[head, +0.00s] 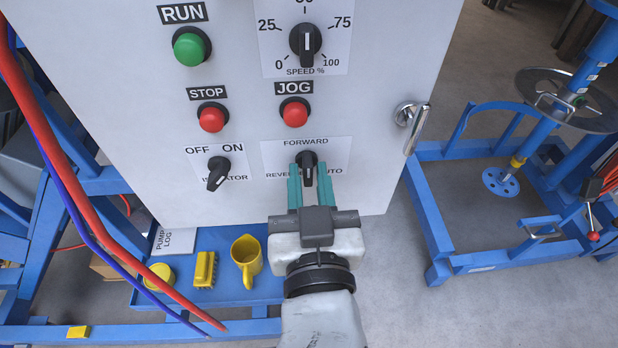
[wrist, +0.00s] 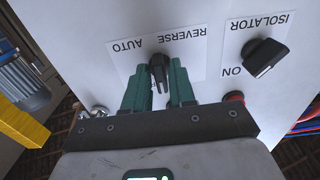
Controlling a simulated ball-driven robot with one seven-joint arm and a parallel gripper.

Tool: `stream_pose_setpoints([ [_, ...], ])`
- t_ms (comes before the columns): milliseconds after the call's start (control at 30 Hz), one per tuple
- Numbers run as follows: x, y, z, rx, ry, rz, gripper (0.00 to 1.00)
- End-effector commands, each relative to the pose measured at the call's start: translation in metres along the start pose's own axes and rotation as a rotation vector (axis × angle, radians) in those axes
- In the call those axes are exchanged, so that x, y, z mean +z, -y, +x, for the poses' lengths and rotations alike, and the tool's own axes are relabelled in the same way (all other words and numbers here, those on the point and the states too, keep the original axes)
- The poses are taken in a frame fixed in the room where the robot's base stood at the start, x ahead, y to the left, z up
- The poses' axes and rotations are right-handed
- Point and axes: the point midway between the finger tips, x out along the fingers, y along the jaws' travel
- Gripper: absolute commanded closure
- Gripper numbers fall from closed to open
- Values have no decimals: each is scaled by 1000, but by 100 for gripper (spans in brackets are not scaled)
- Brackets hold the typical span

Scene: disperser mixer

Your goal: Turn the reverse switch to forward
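The reverse switch (head: 308,160) is a black rotary knob on a white plate (head: 275,155) low on the grey panel. FORWARD is printed above it, REVERSE at left and AUTO at right, both partly covered. Its handle stands about upright, in line with FORWARD; a pale mark shows on it. My gripper (head: 309,176) has two teal fingers, one on each side of the handle, with the tips near the plate. In the wrist view, the knob (wrist: 158,68) sits between the fingertips of my gripper (wrist: 160,75), with visible gaps. The fingers look open around it, not closed on it.
The isolator switch (head: 218,173) is left of the plate. The red STOP (head: 212,118) and JOG (head: 294,112) buttons are above, with the speed knob (head: 305,40) higher. A door handle (head: 411,126) sticks out at right.

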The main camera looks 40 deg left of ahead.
Motion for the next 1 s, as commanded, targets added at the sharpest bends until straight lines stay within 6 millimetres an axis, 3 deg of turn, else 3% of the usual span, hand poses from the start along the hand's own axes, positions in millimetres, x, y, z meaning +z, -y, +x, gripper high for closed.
stream_pose_setpoints([
  [133, 0, 0, 0, 0, -1, 0, 62],
  [467, 0, 0, -6, 0, -2, 0, 62],
  [567, 2, 0, -18, 0, -1, 0, 62],
  [867, 3, 0, -82, -1, -1, 1, 62],
  [1000, -2, 0, -94, -1, 3, 1, 62],
])
